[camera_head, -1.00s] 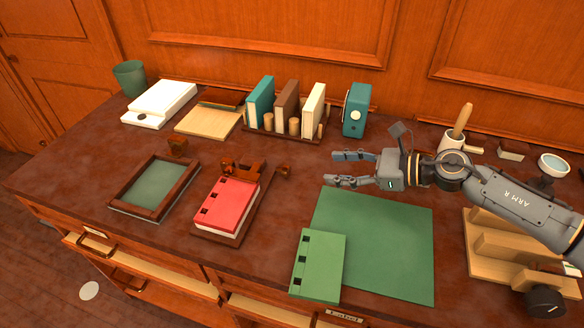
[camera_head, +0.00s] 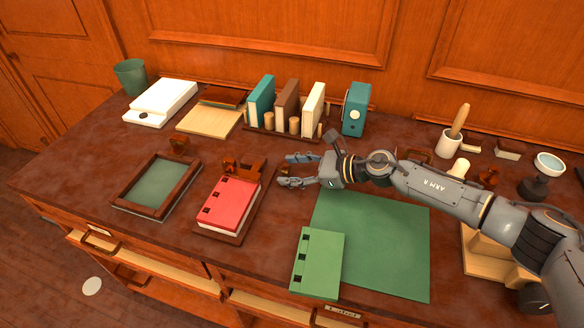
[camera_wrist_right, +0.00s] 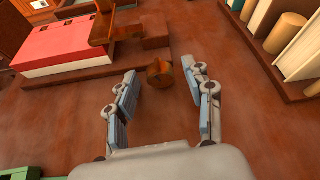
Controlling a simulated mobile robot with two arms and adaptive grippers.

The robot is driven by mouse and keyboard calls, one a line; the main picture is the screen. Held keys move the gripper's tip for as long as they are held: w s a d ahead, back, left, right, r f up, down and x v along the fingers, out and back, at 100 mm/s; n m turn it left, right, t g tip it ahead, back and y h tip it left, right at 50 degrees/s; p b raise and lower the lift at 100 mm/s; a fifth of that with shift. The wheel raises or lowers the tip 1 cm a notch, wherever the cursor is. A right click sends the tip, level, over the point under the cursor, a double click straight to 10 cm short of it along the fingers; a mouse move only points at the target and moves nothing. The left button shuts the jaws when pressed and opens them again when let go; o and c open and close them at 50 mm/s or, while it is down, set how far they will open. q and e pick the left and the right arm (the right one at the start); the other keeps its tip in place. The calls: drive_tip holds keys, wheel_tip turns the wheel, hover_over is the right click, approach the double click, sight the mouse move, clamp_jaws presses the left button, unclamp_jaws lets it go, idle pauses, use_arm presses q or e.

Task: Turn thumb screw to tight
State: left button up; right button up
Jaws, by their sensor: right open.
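The thumb screw (camera_wrist_right: 160,74) is a small round brown knob beside the wooden clamp (camera_wrist_right: 120,28) at the end of the red book's board. The clamp also shows in the head view (camera_head: 245,168) behind the red book (camera_head: 232,202). My right gripper (camera_head: 284,170) is open, pointing left over the desk at the thumb screw. In the right wrist view the knob sits between the lines of the two fingers, near their tips, with gaps on both sides. The screw is partly hidden by the fingers in the head view. My left gripper is not in view.
A book rack (camera_head: 258,131) stands behind the gripper, its wooden edge near the right finger in the wrist view. A green mat (camera_head: 385,240) with a green book (camera_head: 318,262) lies in front. A framed tray (camera_head: 155,187) is at left.

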drive_tip(key=shift+a, duration=0.1)
clamp_jaws()
drive_tip(key=shift+w+f+m+g+y+b, duration=0.15)
drive_tip(key=shift+m+g+b, duration=0.2)
drive_tip(key=shift+m+b, duration=0.25)
drive_tip(key=shift+w+f+m+g+y+b, duration=0.15)
drive_tip(key=shift+m+g+b, duration=0.2)
drive_tip(key=shift+m+b, duration=0.25)
drive_tip(key=shift+s+r+m+g, duration=0.1)
drive_tip(key=shift+r+m+g, duration=0.2)
drive_tip(key=shift+m, duration=0.1)
unclamp_jaws()
